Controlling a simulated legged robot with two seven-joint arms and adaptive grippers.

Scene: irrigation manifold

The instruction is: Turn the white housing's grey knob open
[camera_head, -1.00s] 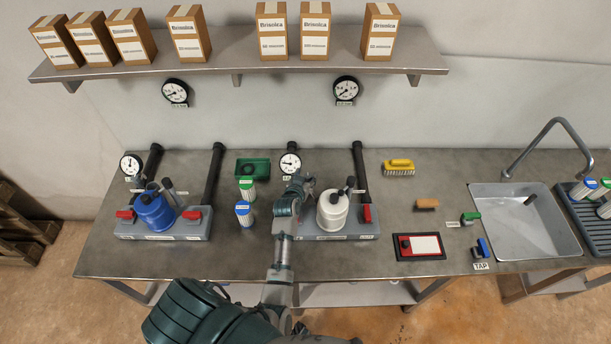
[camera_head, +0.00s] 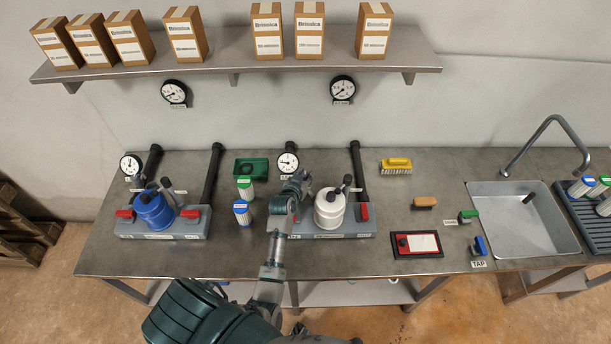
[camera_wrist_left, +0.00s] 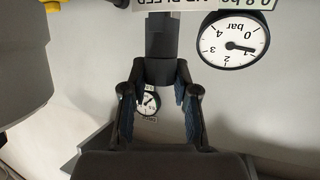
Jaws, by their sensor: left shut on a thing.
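The white housing (camera_head: 329,209) stands upright on a grey base plate (camera_head: 335,236) in the middle of the counter, with a red lever (camera_head: 364,211) on its right. My left gripper (camera_head: 301,179) is at the housing's upper left, and my wrist covers the left end of the plate. In the left wrist view my fingers (camera_wrist_left: 160,85) are closed in around a dark grey part, which I take as the grey knob (camera_wrist_left: 160,48). The contact itself is partly hidden by the fingers. My right gripper is not in view.
A blue housing (camera_head: 154,211) with red levers stands on the left. A gauge (camera_head: 288,162) is close behind my gripper; a large gauge (camera_wrist_left: 234,40) shows in the wrist view. Blue-topped (camera_head: 241,212) and green-topped (camera_head: 245,188) cartridges stand left of my arm. A red-framed board (camera_head: 417,244) lies right.

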